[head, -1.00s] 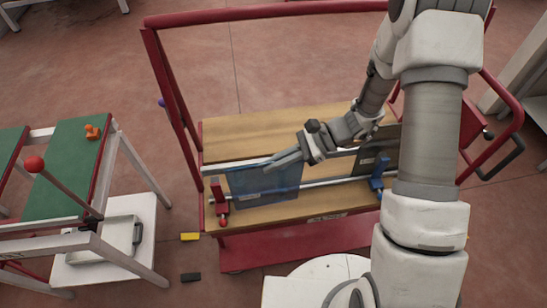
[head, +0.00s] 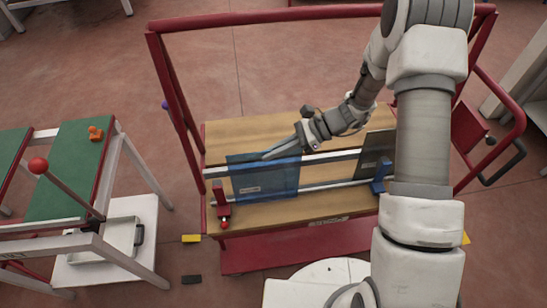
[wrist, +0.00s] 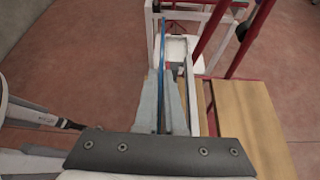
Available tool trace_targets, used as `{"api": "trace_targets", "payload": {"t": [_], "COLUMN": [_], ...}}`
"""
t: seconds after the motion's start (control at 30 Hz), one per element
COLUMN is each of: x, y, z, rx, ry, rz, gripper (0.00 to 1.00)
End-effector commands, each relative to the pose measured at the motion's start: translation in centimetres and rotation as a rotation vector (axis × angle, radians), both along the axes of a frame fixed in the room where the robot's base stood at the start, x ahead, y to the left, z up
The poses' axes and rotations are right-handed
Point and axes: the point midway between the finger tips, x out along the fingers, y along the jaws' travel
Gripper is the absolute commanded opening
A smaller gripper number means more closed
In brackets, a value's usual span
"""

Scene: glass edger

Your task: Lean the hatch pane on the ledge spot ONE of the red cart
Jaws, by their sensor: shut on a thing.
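A translucent blue pane (head: 250,188) with a small label stands roughly upright at the left part of the red cart (head: 290,245). My gripper (head: 268,156) is shut on its upper edge. In the wrist view the pane (wrist: 162,45) shows edge-on as a thin blue line between my gripper's two fingers (wrist: 162,120). The pane lies along the cart's pale rails (head: 330,158), and its top rises above the upper rail. I cannot tell whether its lower edge touches the ledge. No spot number is readable.
A dark pane (head: 371,150) stands at the right of the rails by a blue block (head: 379,186). A red block (head: 222,200) stands at the left end. The wooden deck (head: 240,131) behind is clear. A green-topped table (head: 72,170) stands left.

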Motion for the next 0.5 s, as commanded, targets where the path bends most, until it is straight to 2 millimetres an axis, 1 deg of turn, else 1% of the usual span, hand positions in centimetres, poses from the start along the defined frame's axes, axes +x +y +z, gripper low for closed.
{"api": "trace_targets", "payload": {"t": [0.5], "x": [3.8], "y": [1.1], "z": [-0.6], "rx": [0.003], "ry": [-0.002], "rz": [0.001], "gripper": [0.0]}}
